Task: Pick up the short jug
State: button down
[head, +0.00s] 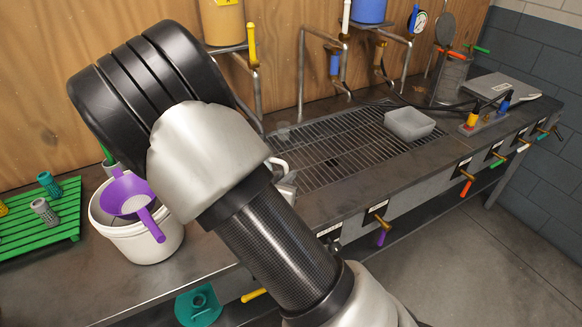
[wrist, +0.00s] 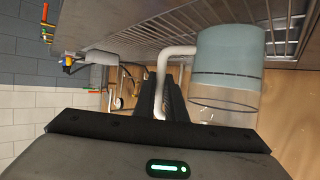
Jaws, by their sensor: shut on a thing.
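The short jug (wrist: 228,62) shows in the wrist view, upside down in the picture, with a pale blue body, a clear band and a white handle (wrist: 163,75). The dark ribbed fingers of my gripper (wrist: 172,92) are shut on the handle, beside the body. In the head view my arm covers my gripper and most of the jug; only a pale bit of the jug (head: 281,165) shows at the arm's right edge, by the grate. I cannot tell whether its base touches the bench.
A metal grate (head: 340,145) lies on the dark bench, with a grey tray (head: 409,124) at its right. A white bucket (head: 140,240) with a purple funnel (head: 128,196) stands left of my arm, beside a green rack (head: 35,225). Pipes and tanks line the wooden wall.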

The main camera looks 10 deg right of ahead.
jog(key=s+a, duration=0.6)
jog(key=s, duration=0.3)
jog(key=shift+s, duration=0.2)
jog(key=w+a+r+n+t+y+p, duration=0.1)
jog(key=a+r+n+y, duration=0.2)
jog(key=a+r, duration=0.2)
jog(key=w+a+r+n+t+y+p, duration=0.1)
jog(key=a+r+y, duration=0.3)
jog(key=r, duration=0.7)
jog(key=shift+w+a+n, duration=0.55)
jog(key=shift+a+n, duration=0.3)
jog(key=shift+n, duration=0.05)
